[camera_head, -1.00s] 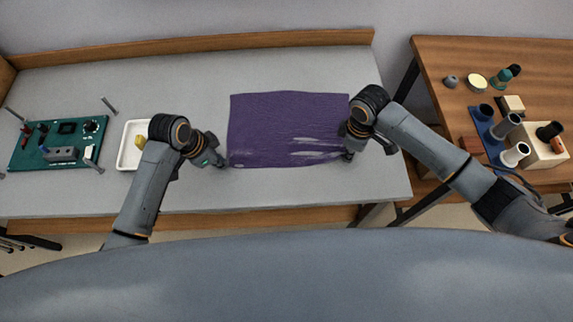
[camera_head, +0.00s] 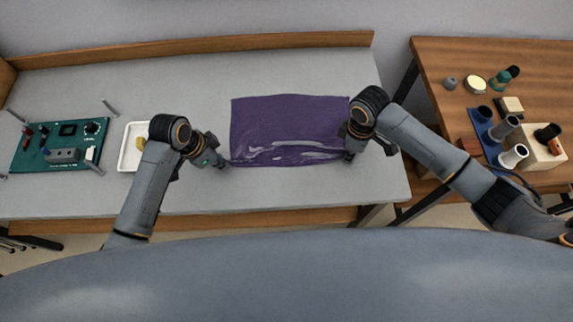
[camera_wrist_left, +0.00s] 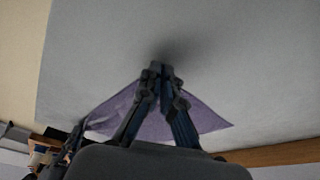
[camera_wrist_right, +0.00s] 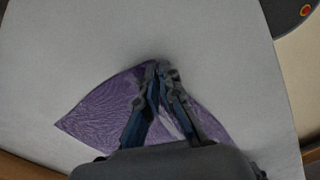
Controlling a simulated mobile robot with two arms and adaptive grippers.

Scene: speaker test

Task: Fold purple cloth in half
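The purple cloth (camera_head: 285,118) lies spread out on the grey table, with shiny wrinkles along its near side. My left gripper (camera_head: 226,164) is at its near left corner; in the left wrist view its fingertips (camera_wrist_left: 157,70) are together on the cloth's corner (camera_wrist_left: 205,116). My right gripper (camera_head: 348,156) is at the near right corner; in the right wrist view its fingertips (camera_wrist_right: 157,68) are closed on the cloth's corner (camera_wrist_right: 105,108). The cloth's far edge lies flat and free. The exact pinch is partly hidden by the fingers.
A white tray (camera_head: 126,165) with a yellow item and a green circuit board (camera_head: 35,158) are on the table's left. A wooden side table (camera_head: 440,58) with cups and small items stands at right. The grey table (camera_head: 190,80) is clear behind the cloth.

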